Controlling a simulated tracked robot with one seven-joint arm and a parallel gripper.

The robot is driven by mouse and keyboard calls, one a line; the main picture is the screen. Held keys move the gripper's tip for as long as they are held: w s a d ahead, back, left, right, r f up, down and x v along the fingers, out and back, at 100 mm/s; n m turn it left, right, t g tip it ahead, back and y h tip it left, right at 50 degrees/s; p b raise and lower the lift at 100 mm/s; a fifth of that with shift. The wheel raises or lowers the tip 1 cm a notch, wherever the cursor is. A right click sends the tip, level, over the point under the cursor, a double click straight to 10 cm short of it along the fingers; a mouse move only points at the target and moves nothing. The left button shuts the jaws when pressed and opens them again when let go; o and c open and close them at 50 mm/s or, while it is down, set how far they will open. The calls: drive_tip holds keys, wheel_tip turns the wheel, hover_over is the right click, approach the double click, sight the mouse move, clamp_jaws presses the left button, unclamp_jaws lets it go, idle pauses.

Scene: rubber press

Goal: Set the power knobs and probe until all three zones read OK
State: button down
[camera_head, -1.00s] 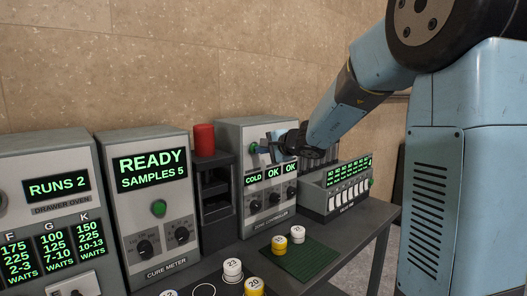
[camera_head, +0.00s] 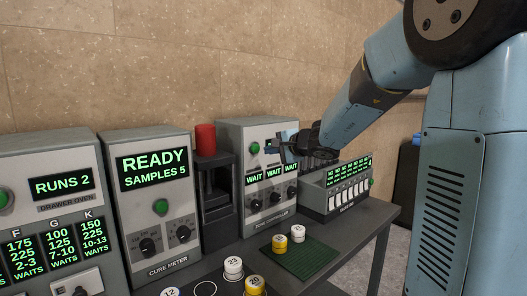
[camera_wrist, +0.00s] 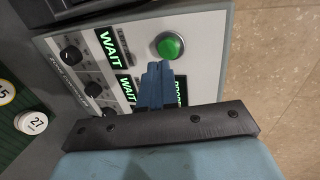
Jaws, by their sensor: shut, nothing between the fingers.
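The zone controller (camera_head: 229,135) stands at the back of the bench, a grey box with three small displays (camera_head: 271,174) that all read WAIT. Below them are three black power knobs (camera_head: 273,196). A green button (camera_head: 254,147) is at its upper left; in the wrist view the button (camera_wrist: 169,45) shows beside a WAIT display (camera_wrist: 109,48). My gripper (camera_head: 284,146) is at the controller's upper face, right of the button. In the wrist view its blue fingers (camera_wrist: 155,82) are together and empty, and hide part of the panel. I cannot tell whether they touch it.
Right of the controller is a box with several white switches (camera_head: 348,194). Left are a press with a red top (camera_head: 205,138), the cure meter (camera_head: 167,258) reading READY, SAMPLES 5, and the drawer oven (camera_head: 66,148).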

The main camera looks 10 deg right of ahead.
drive_tip(key=v, duration=0.8)
drive_tip(key=shift+s, duration=0.15)
drive_tip(key=s+a+f+n+g+h, duration=0.1)
drive_tip(key=s+a+f+n+g, duration=0.2)
drive_tip(key=s, duration=0.5)
drive_tip(key=s+a+f+n+g, duration=0.15)
drive_tip(key=s+n, duration=0.25)
drive_tip(key=s, duration=0.4)
drive_tip(key=s+d+f+n+g+h, duration=0.1)
drive_tip(key=s+d+f+n+h, duration=0.1)
drive_tip(key=s, duration=0.4)
drive_tip(key=s+d+f+n+g+h, duration=0.1)
drive_tip(key=s+d+f+n+h, duration=0.1)
drive_tip(key=s+d+h, duration=0.2)
drive_tip(key=s+d, duration=0.1)
drive_tip(key=s, duration=0.2)
drive_tip(key=shift+s+d+n+h, duration=0.3)
drive_tip(key=shift+h, duration=0.1)
idle(2.8)
